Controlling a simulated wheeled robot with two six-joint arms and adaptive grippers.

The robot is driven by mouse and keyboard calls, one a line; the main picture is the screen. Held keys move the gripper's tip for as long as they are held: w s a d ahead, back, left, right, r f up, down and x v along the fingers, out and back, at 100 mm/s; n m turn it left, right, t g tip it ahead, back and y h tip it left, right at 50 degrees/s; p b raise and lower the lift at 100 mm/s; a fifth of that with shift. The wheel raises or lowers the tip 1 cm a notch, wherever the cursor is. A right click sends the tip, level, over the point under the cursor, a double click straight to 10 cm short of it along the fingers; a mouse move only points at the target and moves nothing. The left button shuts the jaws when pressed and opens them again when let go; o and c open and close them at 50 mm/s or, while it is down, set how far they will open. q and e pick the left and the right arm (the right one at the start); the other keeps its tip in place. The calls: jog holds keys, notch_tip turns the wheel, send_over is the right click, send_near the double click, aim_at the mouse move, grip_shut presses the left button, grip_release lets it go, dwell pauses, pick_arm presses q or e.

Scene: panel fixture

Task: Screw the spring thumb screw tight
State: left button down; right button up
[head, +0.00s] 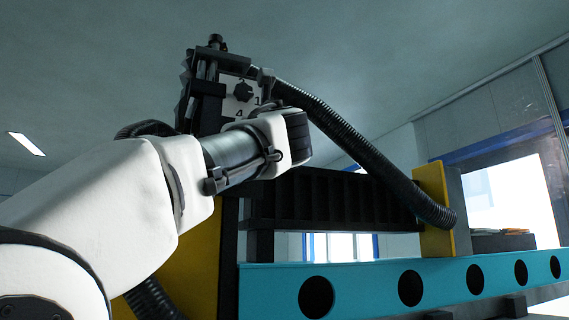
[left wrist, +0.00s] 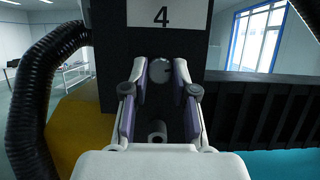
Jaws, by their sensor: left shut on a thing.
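How far the screw is turned in cannot be told. In the head view my left arm reaches up to the fixture, and its wrist hides the fingers and the screw. My right gripper is in neither view.
In the head view a white numbered plate (head: 231,105) with a dark knob (head: 243,91) is on the fixture's upper part. A black corrugated hose (head: 345,140) arches to a yellow block (head: 433,200). A teal beam (head: 455,262) with round holes runs below.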

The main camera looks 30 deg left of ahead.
pick_arm(q)
jog(key=shift+f+m+t+h+b, duration=0.15)
jog(key=shift+m+t+h+b, duration=0.6)
jog(key=shift+m, duration=0.85)
jog(key=c, duration=0.9)
grip_release()
